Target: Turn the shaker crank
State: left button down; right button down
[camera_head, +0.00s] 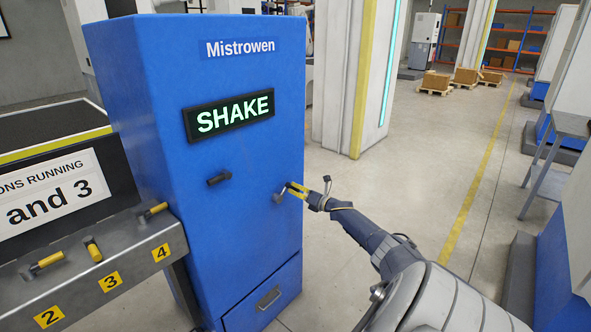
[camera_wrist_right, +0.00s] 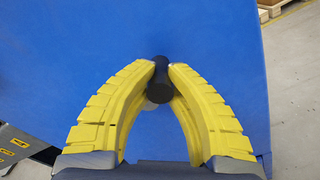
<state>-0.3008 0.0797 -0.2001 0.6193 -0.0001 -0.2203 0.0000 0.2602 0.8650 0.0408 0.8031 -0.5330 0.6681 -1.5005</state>
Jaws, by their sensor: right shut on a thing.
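The shaker is a tall blue cabinet (camera_head: 240,110) marked Mistrowen, with a lit display (camera_head: 229,115) reading SHAKE. A grey crank hub (camera_head: 278,198) sits low on the right of its front face. My right gripper (camera_head: 291,189) reaches this spot from the right. In the right wrist view its yellow fingers (camera_wrist_right: 162,70) are shut on a black crank handle (camera_wrist_right: 161,88), which shows between the fingertips. A greyish part shows just behind the handle. A second dark handle (camera_head: 218,179) sticks out of the face further left, apart from the gripper. My left gripper is out of view.
A drawer with a grey handle (camera_head: 268,298) is at the cabinet's bottom. At left, a metal ledge (camera_head: 130,232) carries several yellow-and-black levers above number labels, with a sign (camera_head: 55,200) over it. The floor right of the cabinet is open.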

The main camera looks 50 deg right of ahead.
jog(key=c, duration=1.2)
grip_release()
jog(key=shift+o, duration=0.2)
jog(key=s, duration=1.2)
jog(key=shift+a, duration=0.4)
jog(key=shift+f, duration=0.1)
